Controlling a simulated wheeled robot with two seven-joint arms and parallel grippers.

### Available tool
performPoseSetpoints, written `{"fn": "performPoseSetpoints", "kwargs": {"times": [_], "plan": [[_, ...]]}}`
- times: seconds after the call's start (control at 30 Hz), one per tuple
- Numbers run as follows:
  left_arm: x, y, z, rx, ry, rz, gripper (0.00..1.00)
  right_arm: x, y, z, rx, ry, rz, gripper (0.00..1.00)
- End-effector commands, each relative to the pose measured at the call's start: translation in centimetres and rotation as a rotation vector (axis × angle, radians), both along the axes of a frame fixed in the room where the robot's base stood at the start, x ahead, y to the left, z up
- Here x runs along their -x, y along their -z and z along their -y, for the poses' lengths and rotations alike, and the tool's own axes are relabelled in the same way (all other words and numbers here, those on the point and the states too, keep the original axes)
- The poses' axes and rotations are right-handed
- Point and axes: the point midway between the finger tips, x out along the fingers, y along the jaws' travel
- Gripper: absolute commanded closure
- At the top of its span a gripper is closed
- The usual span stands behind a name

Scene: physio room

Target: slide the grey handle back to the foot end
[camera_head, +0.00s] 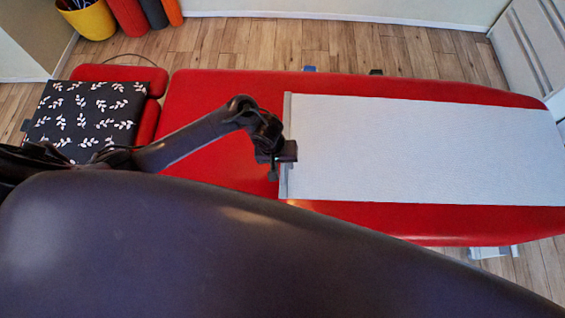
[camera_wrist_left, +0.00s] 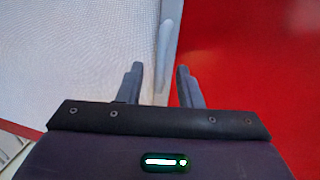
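A grey handle bar (camera_head: 284,184) edges the left end of a pale sheet (camera_head: 420,150) lying on a red treatment table (camera_head: 215,95). My left gripper (camera_head: 274,170) is over this edge, covering the middle of the bar in the head view. In the left wrist view, the two fingers (camera_wrist_left: 157,82) are apart, with a gap between them. The grey handle (camera_wrist_left: 168,48) shows just beyond the fingertips, in line with the gap, between the pale sheet and the red surface. I cannot tell whether a finger touches it. My right gripper is not in view.
A black cushion with white leaves (camera_head: 85,112) rests on the red headrest at the left. The red surface left of the bar is bare. A yellow bin (camera_head: 90,20) and rolled mats (camera_head: 130,15) stand at the back left. White drawers (camera_head: 530,50) are at the right.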

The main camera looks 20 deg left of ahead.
Motion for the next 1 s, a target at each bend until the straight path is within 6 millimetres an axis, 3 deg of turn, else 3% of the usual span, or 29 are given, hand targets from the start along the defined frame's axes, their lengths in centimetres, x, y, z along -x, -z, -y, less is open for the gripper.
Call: {"fn": "performPoseSetpoints", "kwargs": {"times": [0.1, 0.27, 0.53, 1.0], "plan": [[0.0, 0.2, 0.0, 0.0, 0.001, 0.001, 0.67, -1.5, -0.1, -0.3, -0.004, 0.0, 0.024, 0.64], [0.0, 0.2, 0.0, 0.0, 0.001, 0.001, 0.67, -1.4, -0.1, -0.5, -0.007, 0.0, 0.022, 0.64], [0.0, 0.1, 0.0, 0.0, 0.001, 0.0, 1.0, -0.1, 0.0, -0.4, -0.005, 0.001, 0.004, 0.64], [-0.2, 0.0, 0.0, 0.001, 0.0, -0.002, 1.0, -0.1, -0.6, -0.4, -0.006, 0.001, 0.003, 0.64]]}}
